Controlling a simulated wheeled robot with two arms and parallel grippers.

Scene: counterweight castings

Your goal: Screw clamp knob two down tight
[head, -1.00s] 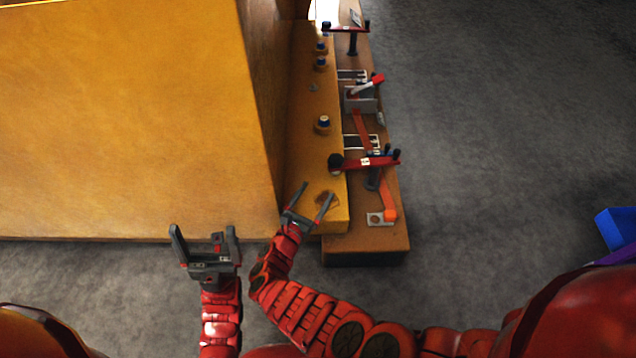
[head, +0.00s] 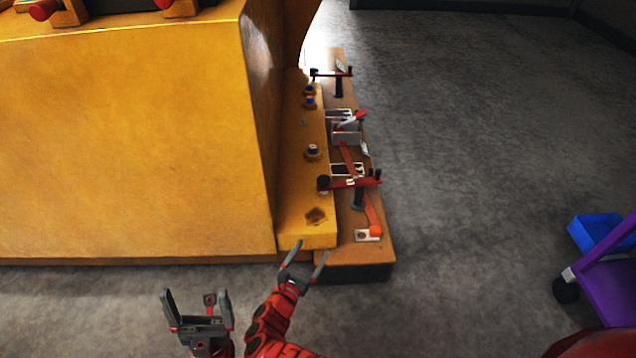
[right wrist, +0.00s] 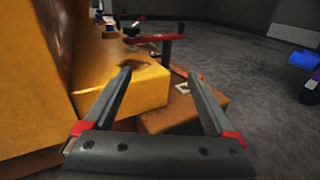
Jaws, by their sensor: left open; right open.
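In the head view, a red clamp arm (head: 350,183) with a black knob (head: 323,183) at its left end reaches over the yellow ledge (head: 290,228). A second red clamp (head: 332,73) stands at the far end. I cannot tell which one is knob two. My right gripper (head: 313,247) is open and empty at the ledge's near end; the right wrist view shows its fingers (right wrist: 159,73) spread towards the ledge and clamp. My left gripper (head: 195,294) is open and empty, lower left.
A large yellow casting (head: 130,150) fills the left. A brown block (head: 385,235) runs along the ledge's right side, with brackets and a red-handled clamp (head: 352,122). A blue bin (head: 592,232) and purple cart (head: 610,275) stand at right. Grey floor between is clear.

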